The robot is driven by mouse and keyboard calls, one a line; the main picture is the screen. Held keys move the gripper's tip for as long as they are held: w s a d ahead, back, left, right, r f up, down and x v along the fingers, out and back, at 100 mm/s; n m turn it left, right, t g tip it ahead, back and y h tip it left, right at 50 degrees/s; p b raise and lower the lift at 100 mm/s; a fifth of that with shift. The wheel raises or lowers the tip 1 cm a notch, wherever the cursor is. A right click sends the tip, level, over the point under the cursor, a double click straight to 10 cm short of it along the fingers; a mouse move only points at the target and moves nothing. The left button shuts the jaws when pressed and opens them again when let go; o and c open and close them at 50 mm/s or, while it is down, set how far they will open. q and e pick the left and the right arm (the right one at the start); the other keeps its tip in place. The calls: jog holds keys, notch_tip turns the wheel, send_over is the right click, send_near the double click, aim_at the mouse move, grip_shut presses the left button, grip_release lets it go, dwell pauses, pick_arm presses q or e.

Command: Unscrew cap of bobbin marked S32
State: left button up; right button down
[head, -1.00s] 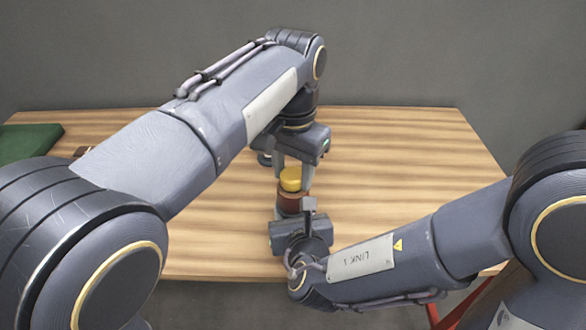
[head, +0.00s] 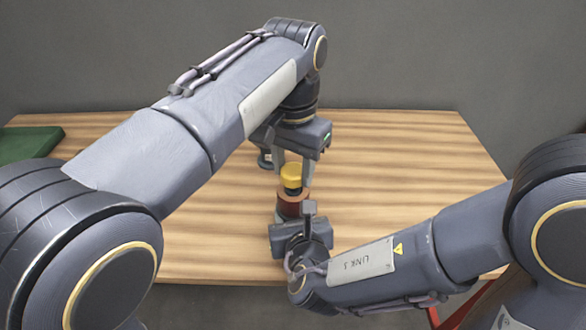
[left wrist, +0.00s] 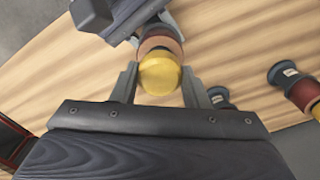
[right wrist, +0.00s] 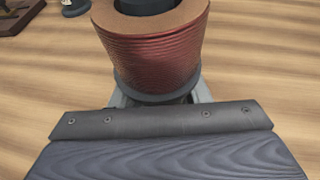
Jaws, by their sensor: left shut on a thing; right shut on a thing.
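The yellow cap (head: 291,173) is between the fingers of my left gripper (head: 293,176), which is shut on it; it also shows in the left wrist view (left wrist: 160,75). Below it stands the upright bobbin with red-brown winding (head: 292,207). A dark neck shows between cap and winding; I cannot tell whether cap and neck still touch. My right gripper (right wrist: 160,102) is shut on the bobbin's lower part, its fingertips largely hidden behind it. In the right wrist view the bobbin (right wrist: 152,55) shows a copper-coloured top rim and dark core. No S32 mark is readable.
A green object (head: 28,143) lies at the table's left. The table's right side (head: 420,160) is clear.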

aim_at(293, 169)
pick_arm(q)
jog(key=shift+r, duration=0.25)
jog(key=shift+r, duration=2)
pick_arm(e)
jog(key=c, duration=0.7)
grip_release()
